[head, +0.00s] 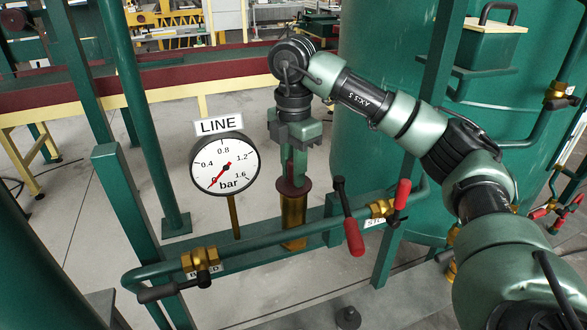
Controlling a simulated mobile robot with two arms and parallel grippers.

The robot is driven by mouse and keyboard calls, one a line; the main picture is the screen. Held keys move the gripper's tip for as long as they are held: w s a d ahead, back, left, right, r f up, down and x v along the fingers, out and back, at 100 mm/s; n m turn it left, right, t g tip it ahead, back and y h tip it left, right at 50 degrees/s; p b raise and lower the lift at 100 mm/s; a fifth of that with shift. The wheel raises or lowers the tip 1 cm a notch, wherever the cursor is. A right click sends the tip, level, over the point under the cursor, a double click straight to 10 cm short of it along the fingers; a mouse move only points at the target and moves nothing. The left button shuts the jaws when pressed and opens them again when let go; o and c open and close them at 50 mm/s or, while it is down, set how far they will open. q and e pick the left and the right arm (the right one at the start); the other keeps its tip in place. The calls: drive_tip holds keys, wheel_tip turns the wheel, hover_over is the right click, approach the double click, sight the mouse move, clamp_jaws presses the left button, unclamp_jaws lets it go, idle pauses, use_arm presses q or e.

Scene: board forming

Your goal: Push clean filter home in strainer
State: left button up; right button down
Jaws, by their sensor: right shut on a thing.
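The strainer (293,226) is an upright brass cylinder on the green pipe frame, right of the pressure gauge. My right gripper (294,178) points straight down directly above it and is shut. A dark red, round-flanged part, which I take to be the clean filter (293,188), sits between its fingertips at the strainer's mouth. The flange is at the top of the brass body, but I cannot tell whether it is fully seated. Any part of the filter inside the strainer is hidden. My left gripper is not in view.
A LINE pressure gauge (225,164) stands left of the strainer, its needle near 0. A brass valve (200,262) sits on the front pipe. A large green tank (385,150) stands behind.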

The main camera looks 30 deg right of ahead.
drive_tip(key=shift+f+b, duration=0.3)
drive_tip(key=shift+f, duration=0.15)
drive_tip(key=c, duration=1.1)
unclamp_jaws()
drive_tip(key=shift+r, duration=0.35)
wheel_tip(320, 180, up, 7)
drive_tip(key=shift+r, duration=0.1)
